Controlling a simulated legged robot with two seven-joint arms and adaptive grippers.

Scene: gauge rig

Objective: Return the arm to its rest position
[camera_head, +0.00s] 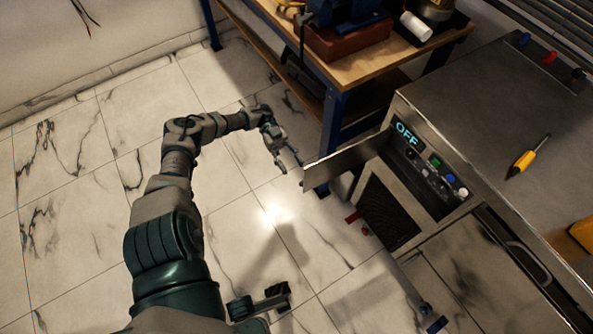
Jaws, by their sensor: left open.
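My left arm (165,215) comes up from the bottom of the head view and bends right at its elbow. It reaches out over the marble floor. My left gripper (290,166) is open and empty, with its fingers pointing down and right. It is just left of the free edge of an open metal flap (345,162) on the rig. A small gap shows between the fingers and the flap in the picture, but the depth between them is hard to judge. My right gripper is not in view.
The metal rig (480,95) at right has a control panel with an OFF display (406,133) and several buttons. A yellow-handled screwdriver (528,157) lies on top. A wooden workbench (375,62) with tools stands behind. The tiled floor (75,230) at left is clear.

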